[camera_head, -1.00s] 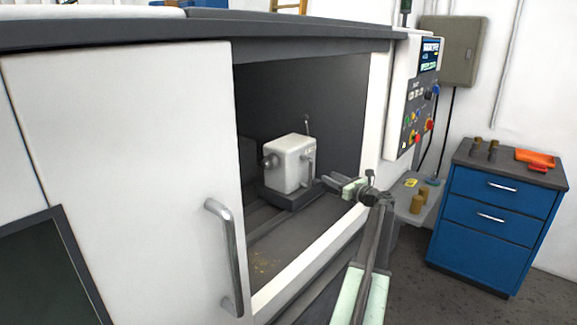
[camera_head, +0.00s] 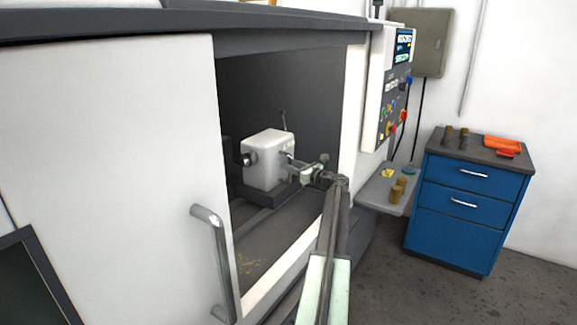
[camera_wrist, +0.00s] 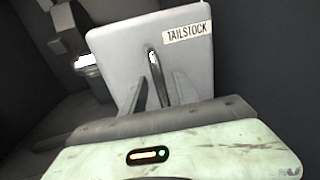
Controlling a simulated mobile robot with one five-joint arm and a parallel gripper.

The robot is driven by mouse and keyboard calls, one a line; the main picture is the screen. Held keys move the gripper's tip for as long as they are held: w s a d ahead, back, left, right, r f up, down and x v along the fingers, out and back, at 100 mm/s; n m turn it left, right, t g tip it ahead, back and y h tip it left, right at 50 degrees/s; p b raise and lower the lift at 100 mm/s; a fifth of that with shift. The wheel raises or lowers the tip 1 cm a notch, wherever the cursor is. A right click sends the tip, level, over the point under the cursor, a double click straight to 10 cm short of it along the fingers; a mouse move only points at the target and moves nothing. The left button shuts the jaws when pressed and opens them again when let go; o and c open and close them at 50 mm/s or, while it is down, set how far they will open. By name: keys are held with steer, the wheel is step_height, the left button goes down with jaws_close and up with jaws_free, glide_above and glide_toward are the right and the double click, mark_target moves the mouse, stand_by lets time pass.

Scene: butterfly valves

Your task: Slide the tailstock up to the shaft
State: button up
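The tailstock (camera_head: 268,158) is a pale boxy block on a dark base inside the machine. Its side bears a "TAILSTOCK" label and a vertical metal handle in the wrist view (camera_wrist: 104,45). A round metal quill (camera_head: 249,159) sticks out of its left side. My gripper (camera_head: 290,167) is at the tailstock's right side. In the wrist view its two dark fingers (camera_wrist: 160,92) stand apart, one on each side of the handle; I cannot tell whether they touch it. I cannot make out the shaft; the white door covers the left of the machine's inside.
The white door (camera_head: 110,170) with a grey handle (camera_head: 218,262) stands left of the opening. A control panel (camera_head: 394,95) and a small shelf (camera_head: 371,192) with brass-coloured pieces are right of it. A blue drawer cabinet (camera_head: 463,215) stands further right.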

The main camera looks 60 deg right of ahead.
steer(key=shift+w+d, duration=0.1)
steer(key=shift+w, duration=0.35)
jaws_close()
steer(key=shift+s, duration=0.1)
stand_by(1.0)
